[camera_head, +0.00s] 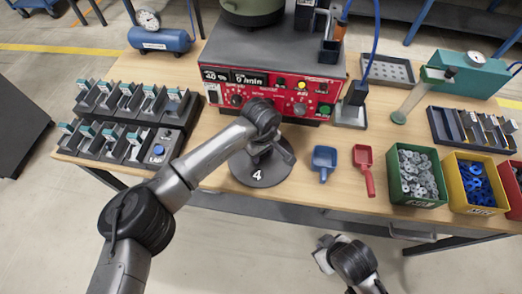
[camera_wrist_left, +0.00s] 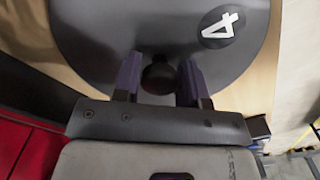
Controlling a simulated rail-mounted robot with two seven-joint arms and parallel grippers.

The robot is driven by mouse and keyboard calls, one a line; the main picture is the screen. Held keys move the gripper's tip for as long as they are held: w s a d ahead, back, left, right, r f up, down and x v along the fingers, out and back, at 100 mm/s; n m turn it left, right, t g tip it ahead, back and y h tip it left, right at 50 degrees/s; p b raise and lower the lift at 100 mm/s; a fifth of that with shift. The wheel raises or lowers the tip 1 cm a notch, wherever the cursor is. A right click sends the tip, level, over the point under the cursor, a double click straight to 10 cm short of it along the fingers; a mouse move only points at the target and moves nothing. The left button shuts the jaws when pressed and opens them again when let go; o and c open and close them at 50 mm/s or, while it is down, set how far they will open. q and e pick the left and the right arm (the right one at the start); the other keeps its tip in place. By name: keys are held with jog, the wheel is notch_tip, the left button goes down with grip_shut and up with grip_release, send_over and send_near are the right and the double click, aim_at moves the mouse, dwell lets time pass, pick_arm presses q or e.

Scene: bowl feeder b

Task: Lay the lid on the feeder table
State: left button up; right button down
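The lid (camera_head: 252,177) is a dark grey disc with a white 4, at the table's front edge below the red feeder unit. Whether it touches the tabletop is hard to see. In the left wrist view the lid (camera_wrist_left: 95,30) fills the upper middle. Its dark knob (camera_wrist_left: 158,76) sits between the fingertips of my left gripper (camera_wrist_left: 159,82), which look closed against it. In the head view my left gripper (camera_head: 272,152) is over the lid. My right gripper (camera_head: 325,254) is low in front of the table, its fingers unclear. The feeder table (camera_head: 315,210) is light wood.
The red control unit (camera_head: 275,90) carries a green bowl (camera_head: 252,10). Racks of small parts (camera_head: 130,115) stand left. A blue scoop (camera_head: 324,160), a red scoop (camera_head: 365,165), a green bin (camera_head: 417,198) and a yellow bin (camera_head: 473,208) are right of the lid.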

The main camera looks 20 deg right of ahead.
pick_arm(q)
jog(key=o, duration=0.4)
jog(key=shift+c, duration=0.2)
jog(key=shift+r+p, duration=0.3)
jog(key=shift+r, duration=0.15)
notch_tip(320, 180, up, 12)
jog(key=p, duration=0.2)
jog(key=shift+f, duration=0.25)
